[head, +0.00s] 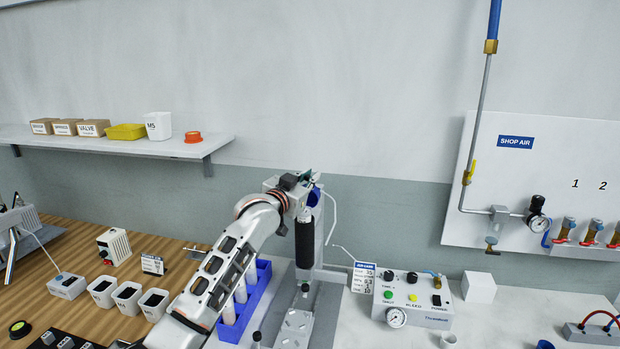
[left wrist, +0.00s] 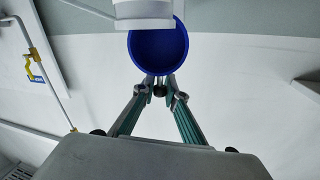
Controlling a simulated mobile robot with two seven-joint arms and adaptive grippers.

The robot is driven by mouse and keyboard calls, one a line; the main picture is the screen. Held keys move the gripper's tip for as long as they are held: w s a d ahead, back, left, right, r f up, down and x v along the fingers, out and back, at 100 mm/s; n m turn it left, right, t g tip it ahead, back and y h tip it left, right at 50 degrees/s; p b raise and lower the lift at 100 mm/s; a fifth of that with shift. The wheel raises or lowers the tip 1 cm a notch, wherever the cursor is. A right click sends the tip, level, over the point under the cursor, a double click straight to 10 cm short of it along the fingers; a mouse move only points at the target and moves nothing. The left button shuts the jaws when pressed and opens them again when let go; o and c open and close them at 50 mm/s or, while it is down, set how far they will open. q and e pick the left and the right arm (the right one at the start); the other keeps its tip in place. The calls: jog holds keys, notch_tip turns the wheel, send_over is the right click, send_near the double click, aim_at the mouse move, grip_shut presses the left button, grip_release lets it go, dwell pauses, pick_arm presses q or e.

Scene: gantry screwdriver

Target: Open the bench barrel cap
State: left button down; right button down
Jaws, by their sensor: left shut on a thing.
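The blue barrel cap (left wrist: 158,48) shows as a round disc in the left wrist view. In the head view only a piece of the blue cap (head: 313,197) shows, at the top of a grey upright stand (head: 318,225) with a black cylinder (head: 305,242). My left gripper (head: 310,178) is up at the cap. In the left wrist view its fingertips (left wrist: 160,88) are close together at the near rim of the cap, shut on it. My wrist hides part of the cap and the stand's top in the head view. My right gripper is out of view.
A blue rack (head: 262,285) with white tubes stands beside the stand, partly behind my left arm. A control box (head: 412,303) with buttons and a gauge sits to the right. A shelf (head: 130,146) with boxes is on the left wall. Air piping (head: 473,130) is at the right.

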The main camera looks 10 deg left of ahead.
pick_arm(q)
jog(key=shift+a+f, duration=0.25)
jog(key=shift+f, duration=0.15)
dwell(0.4)
jog(key=c, duration=2)
grip_release()
jog(key=shift+a, duration=0.1)
jog(key=shift+c, duration=0.2)
jog(key=shift+d+r, duration=0.2)
jog(key=shift+r, duration=0.05)
jog(key=v, duration=1.2)
